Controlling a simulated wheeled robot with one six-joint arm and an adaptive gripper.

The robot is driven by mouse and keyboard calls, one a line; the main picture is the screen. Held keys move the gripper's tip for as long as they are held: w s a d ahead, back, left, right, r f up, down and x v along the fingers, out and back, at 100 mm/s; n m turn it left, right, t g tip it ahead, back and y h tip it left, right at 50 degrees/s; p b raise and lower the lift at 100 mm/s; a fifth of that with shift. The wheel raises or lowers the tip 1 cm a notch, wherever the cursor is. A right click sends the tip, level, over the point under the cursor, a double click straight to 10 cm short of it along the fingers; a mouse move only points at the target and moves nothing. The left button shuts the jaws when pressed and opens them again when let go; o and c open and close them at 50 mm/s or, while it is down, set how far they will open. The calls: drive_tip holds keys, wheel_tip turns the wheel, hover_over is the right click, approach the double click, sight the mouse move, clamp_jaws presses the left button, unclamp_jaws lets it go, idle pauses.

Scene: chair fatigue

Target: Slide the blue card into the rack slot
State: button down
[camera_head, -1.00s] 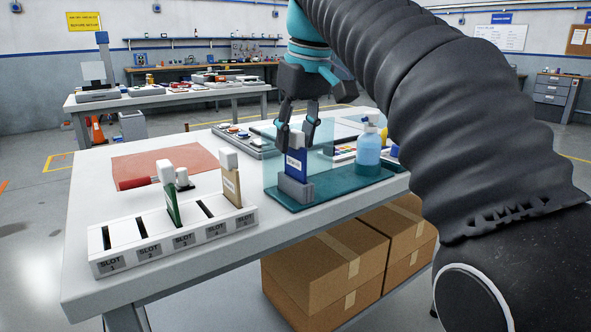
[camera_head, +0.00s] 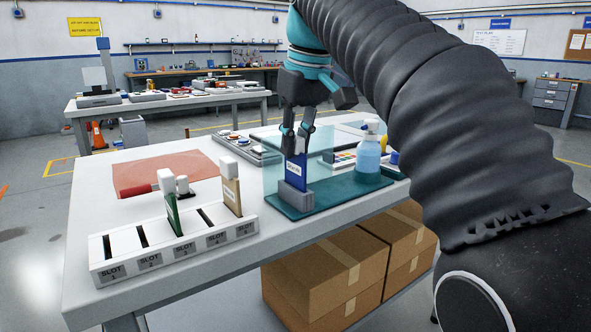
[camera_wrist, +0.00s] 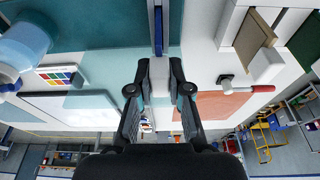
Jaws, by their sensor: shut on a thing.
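The blue card (camera_head: 297,168) with a white label stands upright in a grey holder (camera_head: 296,198) on a teal base. My gripper (camera_head: 297,143) is shut on its white top grip, which shows between the fingers in the wrist view (camera_wrist: 159,75). There the blue card (camera_wrist: 158,30) is seen edge-on. The white rack (camera_head: 172,251) stands at the table's front left with slots labelled 1 to 5. A green card (camera_head: 172,212) stands in slot 3 and a tan card (camera_head: 231,195) in slot 5. Slots 1, 2 and 4 look empty.
A clear panel (camera_head: 325,148) stands close by the blue card on the teal base (camera_head: 322,199). A blue bottle (camera_head: 367,155) stands to the right. A red mat (camera_head: 185,168) and a red-handled object (camera_head: 138,190) lie behind the rack. Cardboard boxes (camera_head: 320,270) sit below the table.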

drive_tip(key=shift+r+p, duration=0.9)
drive_tip(key=shift+r, duration=0.1)
drive_tip(key=shift+r+p, duration=0.55)
drive_tip(key=shift+r, duration=0.2)
drive_tip(key=shift+r, duration=0.1)
drive_tip(key=shift+r, duration=1.95)
